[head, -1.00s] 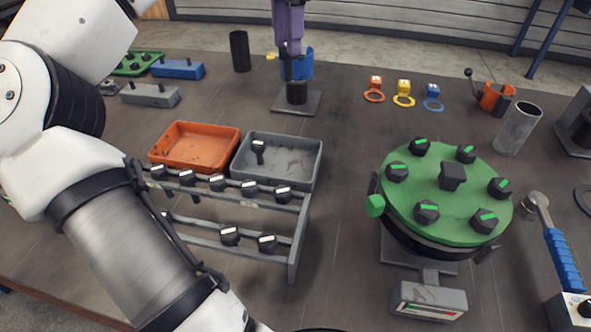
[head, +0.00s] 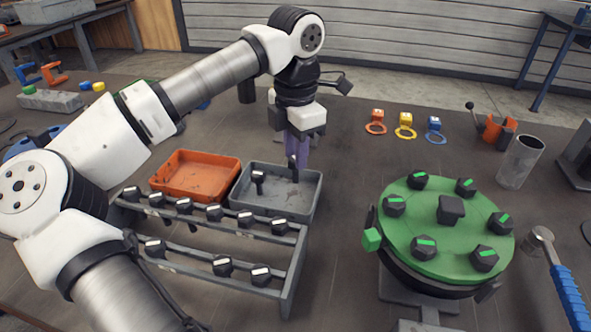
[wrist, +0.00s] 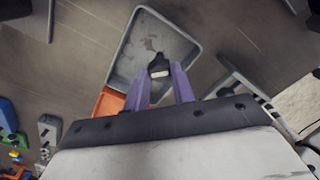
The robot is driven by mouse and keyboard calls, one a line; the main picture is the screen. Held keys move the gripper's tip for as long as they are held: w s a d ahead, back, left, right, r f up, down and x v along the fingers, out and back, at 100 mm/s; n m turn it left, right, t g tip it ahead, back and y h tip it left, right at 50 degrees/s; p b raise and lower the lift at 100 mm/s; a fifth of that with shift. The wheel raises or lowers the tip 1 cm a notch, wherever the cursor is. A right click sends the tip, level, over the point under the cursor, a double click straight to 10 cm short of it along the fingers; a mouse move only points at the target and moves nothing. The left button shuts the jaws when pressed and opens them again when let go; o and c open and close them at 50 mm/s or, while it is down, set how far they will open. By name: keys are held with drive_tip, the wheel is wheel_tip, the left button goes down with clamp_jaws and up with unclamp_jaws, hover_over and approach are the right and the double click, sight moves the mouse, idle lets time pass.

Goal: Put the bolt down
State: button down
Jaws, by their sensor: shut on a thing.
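My gripper (head: 295,157) has purple fingers and is above the right part of the grey tray (head: 312,206). It is shut on a black bolt (head: 292,168), which hangs roughly upright over the tray. In the wrist view the bolt's dark head with a white mark (wrist: 159,68) shows between the fingertips, with the grey tray (wrist: 120,62) beyond it. Another black bolt with a white-marked head (head: 258,181) stands in the left part of the tray. I cannot tell whether the held bolt touches the tray floor.
An orange tray (head: 196,173) adjoins on the left. A rack (head: 291,262) with several white-marked bolts stands in front. A green flange (head: 424,240) with green-marked bolts is on the right, with a blue-handled hammer (head: 566,292) beside it. Bare table lies between tray and flange.

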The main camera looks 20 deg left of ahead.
sight(296, 182)
drive_tip(key=shift+f, duration=2.55)
drive_tip(key=shift+f, duration=0.1)
drive_tip(key=shift+f, duration=0.15)
drive_tip(key=c, duration=1.2)
unclamp_jaws()
drive_tip(key=shift+o, duration=0.2)
drive_tip(key=shift+r, duration=0.2)
wheel_tip(296, 182, up, 12)
drive_tip(key=shift+r, duration=0.1)
